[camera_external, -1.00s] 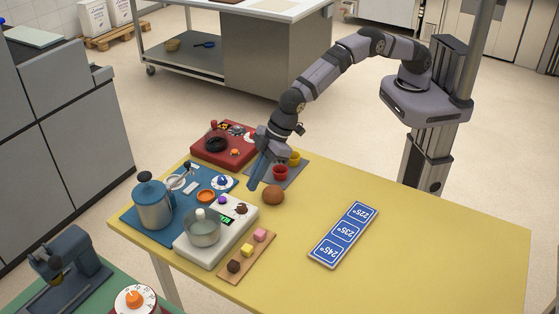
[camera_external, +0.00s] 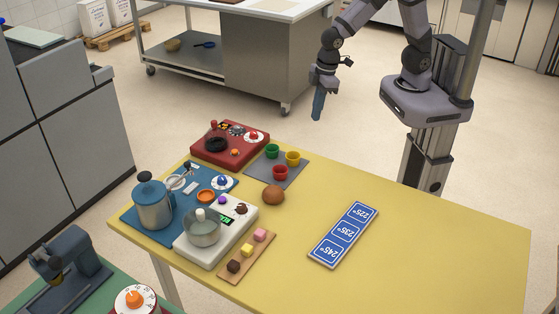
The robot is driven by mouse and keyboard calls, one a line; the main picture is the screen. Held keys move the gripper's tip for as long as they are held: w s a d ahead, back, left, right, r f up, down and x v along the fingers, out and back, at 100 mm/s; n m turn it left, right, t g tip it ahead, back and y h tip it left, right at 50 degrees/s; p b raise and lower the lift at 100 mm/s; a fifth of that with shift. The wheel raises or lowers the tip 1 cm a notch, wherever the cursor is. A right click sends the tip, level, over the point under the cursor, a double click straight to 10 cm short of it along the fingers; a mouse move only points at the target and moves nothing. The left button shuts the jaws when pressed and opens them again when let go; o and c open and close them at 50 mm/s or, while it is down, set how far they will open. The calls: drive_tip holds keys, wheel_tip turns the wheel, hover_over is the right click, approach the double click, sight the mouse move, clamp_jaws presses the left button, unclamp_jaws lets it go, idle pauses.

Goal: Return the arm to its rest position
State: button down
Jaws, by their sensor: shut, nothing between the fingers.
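My gripper (camera_external: 317,116) hangs with its blue fingers pointing down, in the air above the far edge of the yellow table (camera_external: 420,235). The fingers are shut with nothing held. My arm is folded back toward its column at the upper right, clear of everything on the table.
A grey mat (camera_external: 262,176) carries a green cup (camera_external: 272,151), a yellow cup (camera_external: 292,158) and a red cup (camera_external: 280,172). A brown ball (camera_external: 273,195) lies beside it. A red unit (camera_external: 205,155), a blue pot (camera_external: 153,205) and a white scale (camera_external: 193,250) stand left. A blue temperature card (camera_external: 344,233) lies centrally; the table's right is bare.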

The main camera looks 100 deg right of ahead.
drive_tip(key=s+d+f+g, duration=0.1)
drive_tip(key=s+d, duration=0.1)
drive_tip(key=s, duration=0.6)
drive_tip(key=s+d+f+g, duration=0.1)
drive_tip(key=s+d, duration=0.1)
drive_tip(key=s, duration=0.6)
wheel_tip(320, 180, down, 15)
drive_tip(key=b, duration=1.6)
drive_tip(key=shift+w+f+m, duration=0.15)
drive_tip(key=shift+w+m, duration=0.05)
drive_tip(key=shift+m, duration=0.2)
drive_tip(key=shift+a, duration=0.1)
